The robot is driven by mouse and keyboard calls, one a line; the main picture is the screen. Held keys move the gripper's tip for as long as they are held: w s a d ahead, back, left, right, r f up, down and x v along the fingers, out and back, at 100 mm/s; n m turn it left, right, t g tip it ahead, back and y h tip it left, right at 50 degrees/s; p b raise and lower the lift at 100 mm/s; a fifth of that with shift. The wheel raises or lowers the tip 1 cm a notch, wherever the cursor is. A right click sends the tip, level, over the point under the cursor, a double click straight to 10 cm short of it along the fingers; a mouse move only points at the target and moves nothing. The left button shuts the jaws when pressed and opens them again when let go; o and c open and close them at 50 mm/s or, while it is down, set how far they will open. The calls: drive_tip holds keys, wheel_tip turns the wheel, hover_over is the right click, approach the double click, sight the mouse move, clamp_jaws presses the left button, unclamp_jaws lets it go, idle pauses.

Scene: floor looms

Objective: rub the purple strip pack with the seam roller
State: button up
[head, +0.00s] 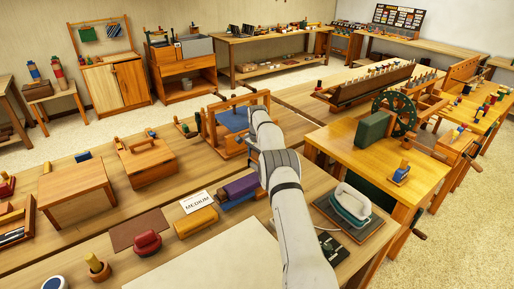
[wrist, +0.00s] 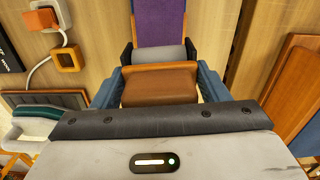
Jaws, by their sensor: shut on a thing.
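My gripper (wrist: 160,88) is shut on the brown handle (wrist: 160,84) of the seam roller, with one blue finger on each side. The roller's grey cylinder (wrist: 160,54) sits between dark side plates just beyond the handle. The purple strip pack (wrist: 159,22) runs away from the cylinder to the top of the wrist view. The cylinder overlaps its near end; I cannot tell whether they touch. In the head view a purple pack (head: 239,187) lies on the bench just left of my arm, with blue below it.
A clothes iron (head: 351,203) stands on a pad to the right of my arm. A yellow block (head: 196,222), a MEDIUM card (head: 197,201) and a red-handled tool (head: 147,243) lie to the left. A blue-topped wooden frame (head: 234,118) stands behind. A pale sheet covers the front bench.

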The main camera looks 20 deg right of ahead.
drive_tip(key=shift+w+r+p, duration=0.1)
drive_tip(key=shift+r+p, duration=1.3)
drive_tip(key=shift+r, duration=1)
drive_tip(key=shift+f, duration=0.1)
